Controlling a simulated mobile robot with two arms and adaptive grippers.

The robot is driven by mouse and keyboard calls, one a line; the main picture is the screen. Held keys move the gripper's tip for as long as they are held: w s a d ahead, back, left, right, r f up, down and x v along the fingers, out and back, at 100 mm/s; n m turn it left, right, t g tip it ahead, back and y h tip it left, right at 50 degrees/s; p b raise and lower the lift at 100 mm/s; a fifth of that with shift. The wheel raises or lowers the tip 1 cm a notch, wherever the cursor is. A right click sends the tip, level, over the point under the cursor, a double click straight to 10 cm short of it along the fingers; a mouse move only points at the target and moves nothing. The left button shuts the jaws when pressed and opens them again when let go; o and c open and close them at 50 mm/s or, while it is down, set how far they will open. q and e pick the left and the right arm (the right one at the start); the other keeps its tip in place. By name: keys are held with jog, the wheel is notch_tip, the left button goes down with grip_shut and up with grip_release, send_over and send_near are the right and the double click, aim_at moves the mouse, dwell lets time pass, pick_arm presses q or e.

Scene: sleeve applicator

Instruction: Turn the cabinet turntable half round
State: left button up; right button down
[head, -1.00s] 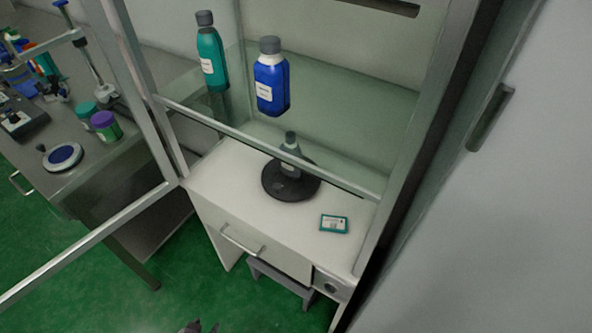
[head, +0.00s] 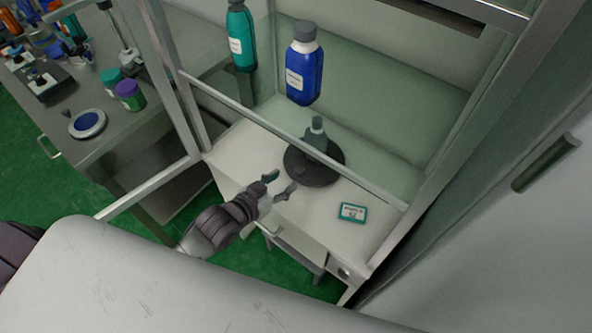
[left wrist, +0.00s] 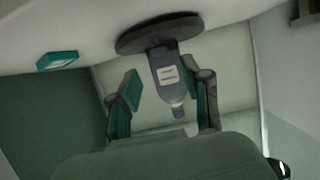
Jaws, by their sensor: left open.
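The cabinet turntable (head: 312,170) is a round black disc on the white cabinet floor, with a small grey bottle (head: 316,138) upright on it. My left gripper (head: 281,183) is open and empty at the cabinet's front, just short of the turntable on its near left side. In the left wrist view the turntable (left wrist: 140,40) and the grey bottle (left wrist: 168,72) appear upside down. There the bottle shows between the open fingers of my left gripper (left wrist: 168,98), apart from them. My right gripper is not in view.
A teal-and-white box (head: 352,212) lies right of the turntable. A blue bottle (head: 304,75) and a teal bottle (head: 241,40) stand on a glass shelf above. The raised sash bar (head: 285,136) crosses above the opening. A side bench (head: 110,135) holds several jars and tools.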

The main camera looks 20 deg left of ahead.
aim_at(299, 170)
pick_arm(q)
jog(key=x, duration=0.6)
jog(key=shift+w+d+f, duration=0.1)
jog(key=shift+w, duration=0.1)
grip_shut()
